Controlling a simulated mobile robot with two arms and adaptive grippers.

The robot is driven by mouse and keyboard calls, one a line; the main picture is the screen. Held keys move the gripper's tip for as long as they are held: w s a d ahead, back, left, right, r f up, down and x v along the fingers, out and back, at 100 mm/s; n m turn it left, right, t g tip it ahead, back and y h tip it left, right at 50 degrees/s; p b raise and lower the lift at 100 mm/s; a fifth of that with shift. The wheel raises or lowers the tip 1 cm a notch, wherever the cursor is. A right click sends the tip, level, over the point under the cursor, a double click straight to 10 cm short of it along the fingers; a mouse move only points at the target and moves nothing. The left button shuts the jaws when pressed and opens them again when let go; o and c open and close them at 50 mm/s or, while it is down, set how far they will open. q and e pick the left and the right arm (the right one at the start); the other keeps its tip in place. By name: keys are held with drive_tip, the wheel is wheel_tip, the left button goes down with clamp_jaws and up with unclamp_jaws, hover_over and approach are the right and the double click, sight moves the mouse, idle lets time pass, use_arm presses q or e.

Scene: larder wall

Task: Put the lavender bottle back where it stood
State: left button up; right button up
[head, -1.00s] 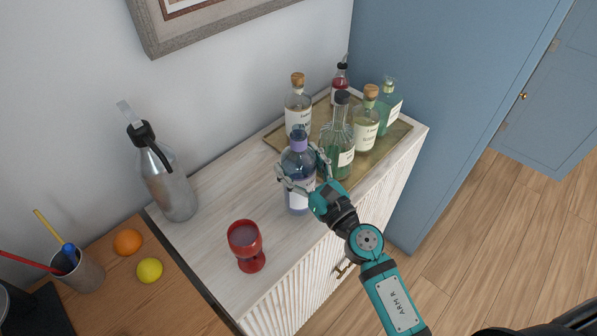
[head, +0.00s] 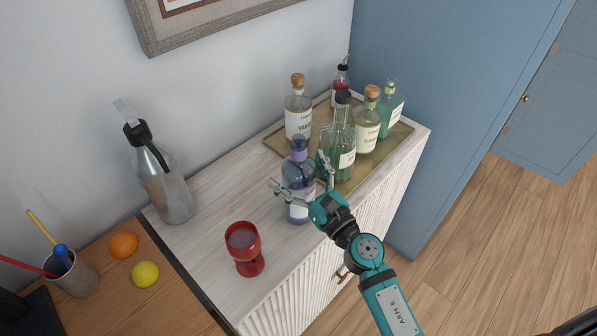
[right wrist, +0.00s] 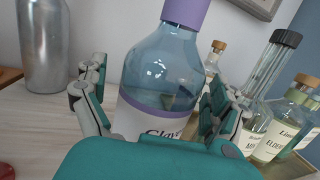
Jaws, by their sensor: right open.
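The lavender bottle (head: 297,174), blue-violet glass with a purple neck band and a pale label, stands upright on the pale cabinet top (head: 213,188), just off the tray's near left corner. My right gripper (head: 298,171) is open, with its fingers spread on either side of the bottle. In the right wrist view the bottle (right wrist: 165,70) stands between the open fingers (right wrist: 155,88), with gaps visible on both sides. Its base is hidden by my gripper there. My left gripper is not in view.
A gold tray (head: 397,143) holds several bottles, including a green ribbed one (head: 340,140) close behind my right finger. A red goblet (head: 244,245) stands in front, left of the bottle. A steel bottle (head: 163,180) stands by the wall. Cabinet top between them is clear.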

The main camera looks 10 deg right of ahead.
drive_tip(key=shift+r, duration=0.25)
drive_tip(key=b+v, duration=0.5)
drive_tip(key=v, duration=0.7)
drive_tip(key=shift+d, duration=0.15)
